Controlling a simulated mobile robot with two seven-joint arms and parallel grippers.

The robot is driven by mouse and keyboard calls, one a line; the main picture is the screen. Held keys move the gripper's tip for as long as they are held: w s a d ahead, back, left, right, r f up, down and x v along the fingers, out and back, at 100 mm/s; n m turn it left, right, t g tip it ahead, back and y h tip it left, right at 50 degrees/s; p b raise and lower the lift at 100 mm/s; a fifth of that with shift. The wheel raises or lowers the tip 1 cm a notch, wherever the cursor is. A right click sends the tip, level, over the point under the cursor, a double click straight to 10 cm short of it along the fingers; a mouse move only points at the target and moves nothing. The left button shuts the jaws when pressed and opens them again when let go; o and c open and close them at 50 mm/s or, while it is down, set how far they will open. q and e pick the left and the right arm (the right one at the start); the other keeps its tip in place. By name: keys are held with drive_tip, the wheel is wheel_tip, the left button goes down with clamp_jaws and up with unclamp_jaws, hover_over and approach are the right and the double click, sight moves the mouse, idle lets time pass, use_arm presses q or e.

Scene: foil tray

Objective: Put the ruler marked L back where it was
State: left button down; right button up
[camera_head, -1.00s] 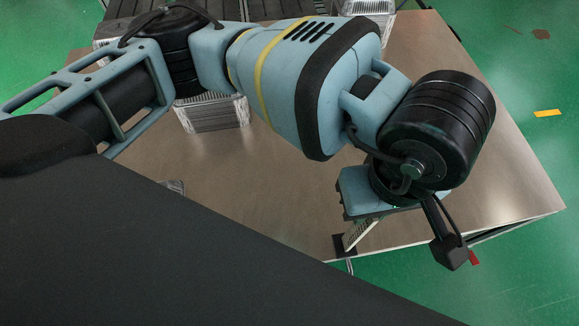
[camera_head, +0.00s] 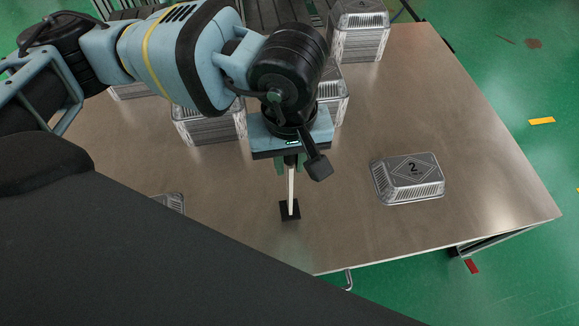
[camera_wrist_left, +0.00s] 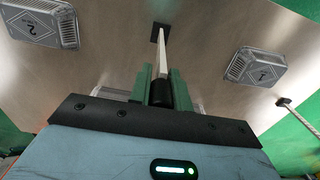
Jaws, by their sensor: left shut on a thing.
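My left gripper (camera_head: 290,165) is shut on a pale, thin ruler (camera_head: 291,188) that ends in a black square plate (camera_head: 290,210). The ruler points down towards the front of the table, left of the foil tray marked 2 (camera_head: 410,176). I cannot tell if its end touches the tabletop. In the left wrist view the ruler (camera_wrist_left: 156,62) runs from between the green fingers (camera_wrist_left: 161,88) to the black plate (camera_wrist_left: 158,33). No letter L is readable on it. My right gripper is not in view.
Upside-down foil trays stand stacked at the back (camera_head: 358,38) and behind my arm (camera_head: 208,128). A tray marked 1 (camera_wrist_left: 258,66) shows in the left wrist view, beside a thin pale stick (camera_wrist_left: 298,113) I cannot identify. The tabletop (camera_head: 480,150) is bare at right.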

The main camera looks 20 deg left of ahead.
use_arm(q)
drive_tip(key=shift+f, duration=1.85)
drive_tip(key=c, duration=1.3)
unclamp_jaws()
wheel_tip(320, 180, up, 12)
drive_tip(key=shift+r+p, duration=0.15)
drive_tip(key=shift+p, duration=0.15)
